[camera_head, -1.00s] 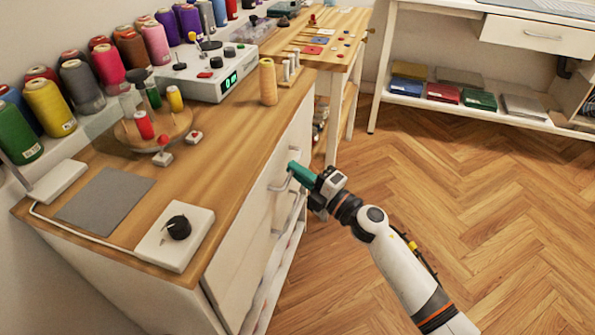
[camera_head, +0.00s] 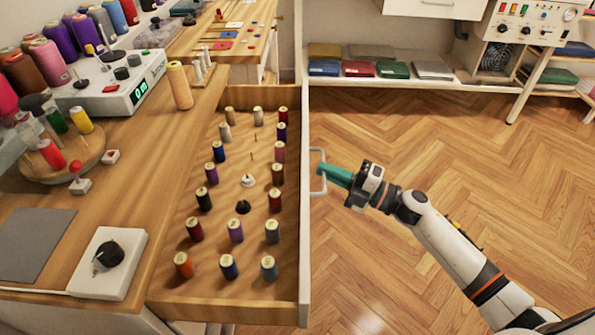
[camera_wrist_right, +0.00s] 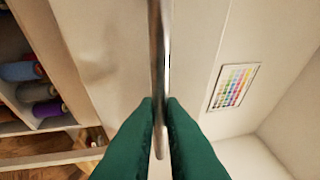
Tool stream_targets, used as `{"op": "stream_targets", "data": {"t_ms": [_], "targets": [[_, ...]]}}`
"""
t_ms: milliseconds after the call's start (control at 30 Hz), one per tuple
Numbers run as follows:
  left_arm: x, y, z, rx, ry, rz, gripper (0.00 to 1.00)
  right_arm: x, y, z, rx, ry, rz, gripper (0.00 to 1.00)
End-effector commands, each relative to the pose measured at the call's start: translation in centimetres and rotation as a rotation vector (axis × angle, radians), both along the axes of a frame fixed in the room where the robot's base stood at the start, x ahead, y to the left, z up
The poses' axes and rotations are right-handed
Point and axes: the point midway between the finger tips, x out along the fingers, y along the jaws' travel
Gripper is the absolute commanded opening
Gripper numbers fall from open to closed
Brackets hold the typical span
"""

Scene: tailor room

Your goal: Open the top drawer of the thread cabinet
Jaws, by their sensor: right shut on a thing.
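The thread cabinet's top drawer (camera_head: 304,215) stands pulled far out to the right in the head view. Its wooden inside shows several thread spools (camera_head: 235,231) standing upright in rows, with a few bare pins among them. The metal handle (camera_head: 317,171) is on the drawer's white front. My right gripper (camera_head: 325,170) has green fingers shut on this handle. In the right wrist view the handle bar (camera_wrist_right: 158,75) runs between the two green fingertips (camera_wrist_right: 161,115), which touch it from both sides. My left gripper is not in view.
The cabinet's wooden top (camera_head: 140,150) carries a grey mat (camera_head: 33,243), a white box with a black knob (camera_head: 108,262), a digital-display device (camera_head: 112,80) and large thread cones. Open wooden floor (camera_head: 430,150) lies right of the drawer. A shelf with folded cloths (camera_head: 390,70) stands behind.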

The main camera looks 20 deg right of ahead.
Motion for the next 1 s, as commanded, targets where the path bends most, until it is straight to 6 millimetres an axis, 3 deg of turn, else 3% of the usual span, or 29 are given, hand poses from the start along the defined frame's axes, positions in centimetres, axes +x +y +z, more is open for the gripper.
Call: {"op": "stream_targets", "data": {"t_ms": [100,300,833,900,1000], "targets": [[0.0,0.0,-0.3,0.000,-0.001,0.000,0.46,-0.7,-2.1,-0.3,-0.004,0.003,-0.001,0.00],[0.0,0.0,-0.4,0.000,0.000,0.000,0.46,-1.4,-4.2,-0.2,-0.002,0.003,-0.001,0.00],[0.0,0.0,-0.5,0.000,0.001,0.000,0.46,-1.7,-5.1,-0.1,0.000,0.001,0.000,0.00],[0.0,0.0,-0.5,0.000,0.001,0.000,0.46,-1.7,-5.0,-0.1,0.000,0.001,0.000,0.17],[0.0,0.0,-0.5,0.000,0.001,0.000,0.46,-1.7,-5.0,-0.1,0.000,0.001,0.000,0.31]]}}
